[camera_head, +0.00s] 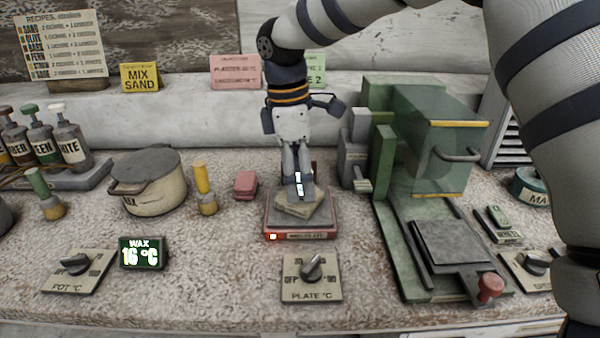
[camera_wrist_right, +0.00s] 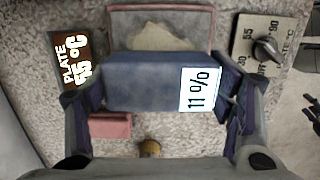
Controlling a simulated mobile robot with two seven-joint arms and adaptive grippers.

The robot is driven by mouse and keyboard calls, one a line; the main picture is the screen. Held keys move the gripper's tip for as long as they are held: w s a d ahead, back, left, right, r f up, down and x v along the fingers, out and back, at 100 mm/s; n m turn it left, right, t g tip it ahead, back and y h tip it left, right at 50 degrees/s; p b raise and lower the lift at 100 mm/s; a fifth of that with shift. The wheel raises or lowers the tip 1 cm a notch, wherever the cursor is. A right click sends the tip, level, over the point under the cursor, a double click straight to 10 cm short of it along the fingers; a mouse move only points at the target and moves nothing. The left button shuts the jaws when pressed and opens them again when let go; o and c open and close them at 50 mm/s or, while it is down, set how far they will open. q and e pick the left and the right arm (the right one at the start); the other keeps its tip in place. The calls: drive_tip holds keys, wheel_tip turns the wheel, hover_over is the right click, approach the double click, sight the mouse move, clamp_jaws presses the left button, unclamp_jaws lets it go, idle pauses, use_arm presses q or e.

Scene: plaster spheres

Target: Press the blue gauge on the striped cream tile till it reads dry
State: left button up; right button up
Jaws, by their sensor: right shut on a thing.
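My right gripper (camera_head: 298,194) points down over the red-edged hot plate (camera_head: 284,237) and is shut on the blue gauge. In the right wrist view the gauge (camera_wrist_right: 143,82) is a blue box between the fingers (camera_wrist_right: 160,100), its white screen reading 11 %. The cream tile (camera_head: 290,209) lies on the plate, directly below the gripper; it also shows beyond the gauge in the right wrist view (camera_wrist_right: 160,38). I cannot make out its stripes, or whether the gauge touches it. My left gripper is not in view.
A PLATE °C dial (camera_head: 311,278) sits in front of the hot plate; its readout (camera_wrist_right: 72,60) shows 55 °C. A green press (camera_head: 435,230) stands close on the right. A pink block (camera_head: 245,184), a yellow-topped tool (camera_head: 204,188) and a lidded pot (camera_head: 150,190) stand left.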

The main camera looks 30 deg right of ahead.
drive_tip(key=shift+f, duration=0.6)
idle(0.7)
wheel_tip(320, 180, up, 6)
drive_tip(key=shift+p, duration=0.45)
drive_tip(key=shift+r, duration=0.6)
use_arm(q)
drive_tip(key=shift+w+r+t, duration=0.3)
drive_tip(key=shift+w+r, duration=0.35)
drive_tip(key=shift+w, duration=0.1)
